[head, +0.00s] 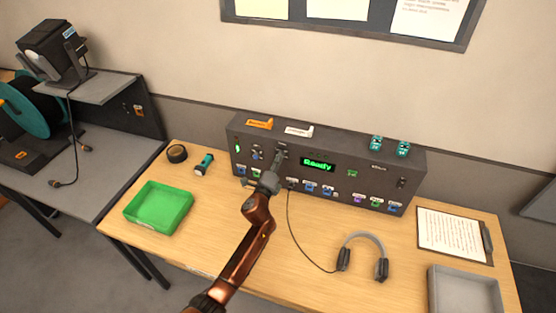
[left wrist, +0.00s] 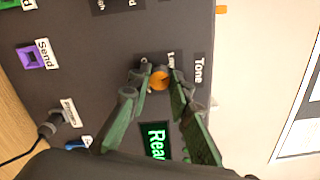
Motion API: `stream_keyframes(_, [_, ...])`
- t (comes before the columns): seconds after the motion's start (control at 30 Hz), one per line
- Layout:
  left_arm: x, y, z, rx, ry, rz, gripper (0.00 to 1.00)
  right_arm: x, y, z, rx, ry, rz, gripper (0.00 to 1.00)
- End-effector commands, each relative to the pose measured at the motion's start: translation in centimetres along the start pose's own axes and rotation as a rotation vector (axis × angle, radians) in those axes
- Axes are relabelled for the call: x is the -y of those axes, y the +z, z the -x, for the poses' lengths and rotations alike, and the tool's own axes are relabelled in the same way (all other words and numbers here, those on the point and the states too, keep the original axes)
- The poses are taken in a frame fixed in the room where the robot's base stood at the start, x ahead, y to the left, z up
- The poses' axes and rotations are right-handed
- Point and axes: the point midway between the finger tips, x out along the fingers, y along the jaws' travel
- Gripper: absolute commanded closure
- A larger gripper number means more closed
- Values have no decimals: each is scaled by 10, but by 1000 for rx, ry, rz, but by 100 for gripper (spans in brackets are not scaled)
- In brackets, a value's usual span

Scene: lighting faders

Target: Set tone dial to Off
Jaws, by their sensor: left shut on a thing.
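The tone dial (left wrist: 159,78) is a small round knob with an orange face, on the dark front of the console (head: 408,160). The label "Tone" (left wrist: 198,69) sits beside it in the left wrist view, with a partly hidden label starting "Lo" between them. My left gripper (head: 280,157) reaches up to the console's front, left of the display. In the left wrist view its green fingers (left wrist: 160,84) are shut on the dial, one on each side. The dial's pointer setting cannot be made out. My right gripper is not in view.
A green display (head: 317,165) reads "Ready". Coloured buttons and a cable socket line the console's lower front. Headphones (head: 362,257), a green tray (head: 159,206), a clipboard (head: 452,235) and a grey tray (head: 465,290) lie on the wooden table.

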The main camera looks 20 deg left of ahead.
Motion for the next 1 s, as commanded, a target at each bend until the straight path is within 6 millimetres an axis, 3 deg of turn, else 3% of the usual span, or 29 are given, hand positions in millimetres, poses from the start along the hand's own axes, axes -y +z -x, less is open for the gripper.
stream_keyframes(1.0, [-2,0,0,3,2,966,100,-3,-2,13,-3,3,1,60])
